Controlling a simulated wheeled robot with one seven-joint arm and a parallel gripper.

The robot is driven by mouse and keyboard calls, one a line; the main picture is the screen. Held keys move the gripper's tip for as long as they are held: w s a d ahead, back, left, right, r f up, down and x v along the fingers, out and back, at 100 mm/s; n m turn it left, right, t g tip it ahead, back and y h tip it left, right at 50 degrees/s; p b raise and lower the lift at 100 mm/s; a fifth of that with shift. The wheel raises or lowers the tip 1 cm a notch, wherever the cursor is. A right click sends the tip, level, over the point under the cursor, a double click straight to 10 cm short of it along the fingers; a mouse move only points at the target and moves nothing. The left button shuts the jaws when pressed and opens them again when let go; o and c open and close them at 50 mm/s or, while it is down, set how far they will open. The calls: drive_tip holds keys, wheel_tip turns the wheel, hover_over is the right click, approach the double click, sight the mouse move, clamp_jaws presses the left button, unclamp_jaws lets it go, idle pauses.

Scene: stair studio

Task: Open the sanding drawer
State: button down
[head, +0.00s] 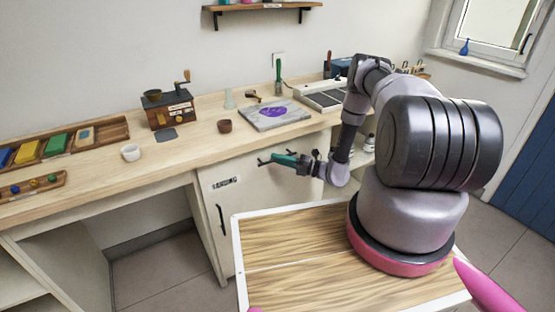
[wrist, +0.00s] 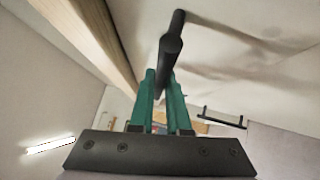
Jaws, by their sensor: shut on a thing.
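The pale cabinet front (head: 245,190) under the workbench carries a label reading roughly "SANDING" (head: 225,182). My gripper (head: 277,160) has teal fingers and is at the upper part of this front, right of the label and just below the bench edge. In the wrist view, the teal fingers (wrist: 163,98) are shut on a black bar handle (wrist: 172,48), which sticks up between them. In the head view, only a small dark end of this handle shows beside the fingers. I see no clear gap around the drawer front.
A vertical black handle (head: 220,218) is on the front below the label. The workbench (head: 190,155) overhangs above; its wooden edge (wrist: 85,40) runs close by in the wrist view. A wooden-topped surface with a white rim (head: 290,250) is in front. Open floor (head: 160,270) lies left.

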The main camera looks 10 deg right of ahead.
drive_tip(key=s+d, duration=0.3)
drive_tip(key=s, duration=0.7)
drive_tip(key=s+d, duration=0.3)
drive_tip(key=s, duration=0.7)
drive_tip(key=s+d, duration=0.3)
drive_tip(key=s, duration=0.7)
drive_tip(key=shift+d, duration=0.4)
drive_tip(key=c, duration=0.9)
unclamp_jaws()
drive_tip(key=v, duration=1.1)
